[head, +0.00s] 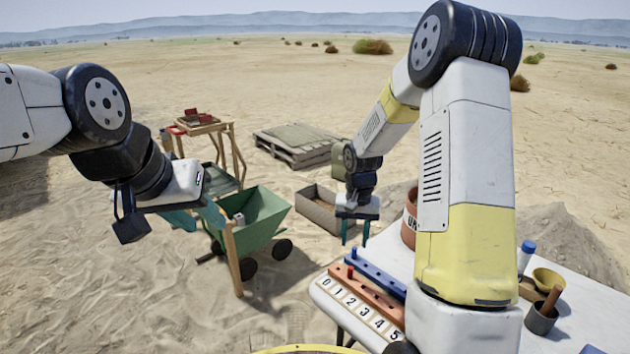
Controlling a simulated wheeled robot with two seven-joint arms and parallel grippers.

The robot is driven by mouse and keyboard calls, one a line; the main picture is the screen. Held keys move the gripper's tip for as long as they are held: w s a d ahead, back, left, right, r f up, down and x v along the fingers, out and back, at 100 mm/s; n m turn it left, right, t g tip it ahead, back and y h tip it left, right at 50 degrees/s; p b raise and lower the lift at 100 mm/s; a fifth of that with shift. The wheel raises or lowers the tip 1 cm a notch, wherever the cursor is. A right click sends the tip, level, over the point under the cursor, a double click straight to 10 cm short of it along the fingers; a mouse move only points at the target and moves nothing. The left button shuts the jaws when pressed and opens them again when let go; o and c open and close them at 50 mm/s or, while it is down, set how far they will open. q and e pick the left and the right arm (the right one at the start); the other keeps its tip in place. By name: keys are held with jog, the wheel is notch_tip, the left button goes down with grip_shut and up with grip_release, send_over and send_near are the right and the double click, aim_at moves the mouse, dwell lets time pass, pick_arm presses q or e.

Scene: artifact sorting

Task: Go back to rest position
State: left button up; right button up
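My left gripper (196,217) hangs at the left, in front of the green cart (267,232) as seen from the head. My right gripper (356,231) is beyond the table's far left corner, pointing down. Its two teal fingers are apart and nothing is between them. Its arm bends high over the table and hides part of it.
The white table (577,312) at the lower right holds a numbered board (360,306), a blue bar (375,273), a rust-red pot (409,232) and bowls. A wooden crate (318,212), pallet (296,147) and wooden stand (207,129) stand on the sand. Open sand lies left.

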jog(key=s+r+n+t, duration=0.1)
jog(key=s+r+t, duration=0.1)
jog(key=s+r, duration=0.5)
jog(key=s+r+t, duration=0.1)
jog(key=s+r, duration=0.2)
jog(key=r, duration=0.8)
jog(key=s+a+r+n+t+y, duration=0.1)
jog(key=s+r, duration=0.2)
jog(key=s, duration=0.3)
jog(key=s+a+r+n+t+y, duration=0.1)
jog(key=s+r, duration=0.2)
jog(key=s, duration=0.4)
jog(key=shift+s+t, duration=0.25)
jog(key=shift+t, duration=0.15)
jog(key=shift+a+r, duration=0.1)
